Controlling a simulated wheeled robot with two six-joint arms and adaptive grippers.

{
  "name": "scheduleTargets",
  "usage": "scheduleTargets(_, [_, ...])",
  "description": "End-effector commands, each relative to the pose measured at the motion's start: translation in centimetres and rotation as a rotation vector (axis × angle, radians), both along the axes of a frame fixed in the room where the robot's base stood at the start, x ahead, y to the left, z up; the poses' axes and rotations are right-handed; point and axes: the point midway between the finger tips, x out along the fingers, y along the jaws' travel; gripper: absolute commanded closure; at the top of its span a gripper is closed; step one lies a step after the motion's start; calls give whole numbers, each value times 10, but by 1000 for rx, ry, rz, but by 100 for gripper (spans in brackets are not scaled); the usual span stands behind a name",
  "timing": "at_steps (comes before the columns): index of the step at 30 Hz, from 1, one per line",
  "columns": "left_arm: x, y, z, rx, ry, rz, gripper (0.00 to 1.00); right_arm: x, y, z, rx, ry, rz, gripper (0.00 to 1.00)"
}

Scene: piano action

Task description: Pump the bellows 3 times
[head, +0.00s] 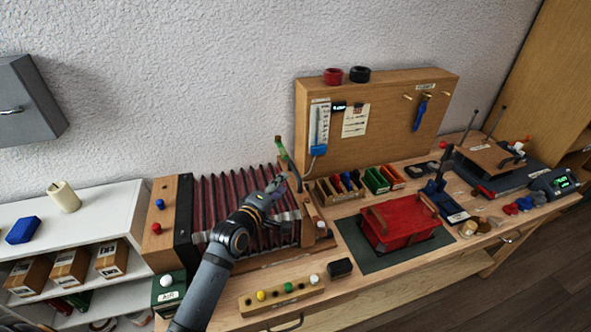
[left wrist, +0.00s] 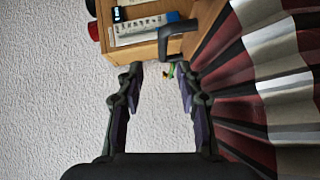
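The bellows (head: 238,190) has dark red pleats with pale strips and lies on the bench between a wooden end block on its left and a wooden end board (head: 311,222) on its right. It also fills the right side of the left wrist view (left wrist: 275,85). A dark bar handle (head: 294,178) rises by the right end; it also shows in the left wrist view (left wrist: 177,33), beyond the fingertips. My left gripper (head: 279,184) is over the bellows near this handle. In the left wrist view its fingers (left wrist: 160,70) are apart with nothing between them. My right gripper is out of view.
A wooden tool panel (head: 380,120) stands behind the bench. A red box (head: 400,222) sits on a dark green mat to the right. A block with coloured knobs (head: 282,296) and a small black box (head: 340,267) are in front. A white shelf stands left.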

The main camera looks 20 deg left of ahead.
Motion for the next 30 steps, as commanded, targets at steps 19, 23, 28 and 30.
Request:
scheduleTargets(19, [82, -15, -11, 2, 1, 0, 64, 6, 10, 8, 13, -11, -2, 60])
scheduleTargets(23, [82, -15, -11, 2, 1, 0, 64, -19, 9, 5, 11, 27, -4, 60])
scheduleTargets(28, [82, -15, -11, 2, 1, 0, 87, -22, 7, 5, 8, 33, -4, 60])
scheduleTargets(30, [81, -15, -11, 2, 1, 0, 96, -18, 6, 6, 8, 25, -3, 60])
